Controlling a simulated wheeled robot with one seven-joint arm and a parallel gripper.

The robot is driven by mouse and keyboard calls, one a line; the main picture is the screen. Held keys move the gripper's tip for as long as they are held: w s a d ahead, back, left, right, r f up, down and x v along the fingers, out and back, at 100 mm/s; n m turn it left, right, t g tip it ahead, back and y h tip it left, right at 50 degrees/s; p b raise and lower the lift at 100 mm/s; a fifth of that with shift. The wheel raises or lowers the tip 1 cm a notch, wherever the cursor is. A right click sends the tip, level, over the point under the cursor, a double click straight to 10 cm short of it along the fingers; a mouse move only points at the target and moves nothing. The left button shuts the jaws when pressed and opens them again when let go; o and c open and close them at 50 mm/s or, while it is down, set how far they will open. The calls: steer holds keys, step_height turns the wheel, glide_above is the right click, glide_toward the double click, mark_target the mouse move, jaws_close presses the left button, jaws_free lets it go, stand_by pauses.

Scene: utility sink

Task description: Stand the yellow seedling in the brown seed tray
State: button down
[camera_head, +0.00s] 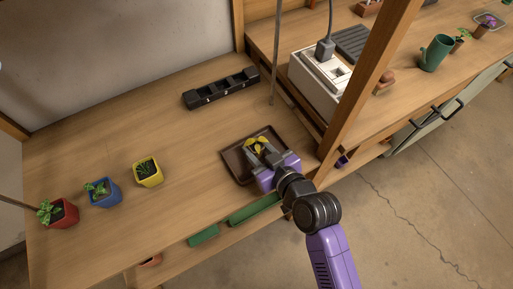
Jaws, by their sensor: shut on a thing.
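A yellow seedling (257,145) with yellow leaves shows between the fingers of my gripper (261,151). My gripper is shut on it, and the fingers hide its lower part. The brown seed tray (233,167) lies on the wooden bench, directly below and around the gripper in the picture. I cannot tell whether the seedling's base touches the tray floor or hangs just above it. My gripper comes in from the lower right and covers the tray's near right part.
A red pot (66,216), a blue pot (104,196) and a yellow pot (149,178) with green plants stand at left. A black long tray (221,89) lies behind. A wooden post (364,84) rises at right, near a white box (318,83). The bench between is clear.

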steer(key=shift+f, duration=0.2)
steer(key=c, duration=1)
jaws_free()
steer(key=shift+o, duration=0.2)
steer(key=shift+r, duration=0.15)
steer(key=shift+s+d+r, duration=0.1)
steer(key=shift+r, duration=0.05)
steer(key=v, duration=1.1)
steer(key=shift+s+d, duration=0.15)
steer(key=shift+s, duration=0.2)
steer(key=shift+r, duration=0.1)
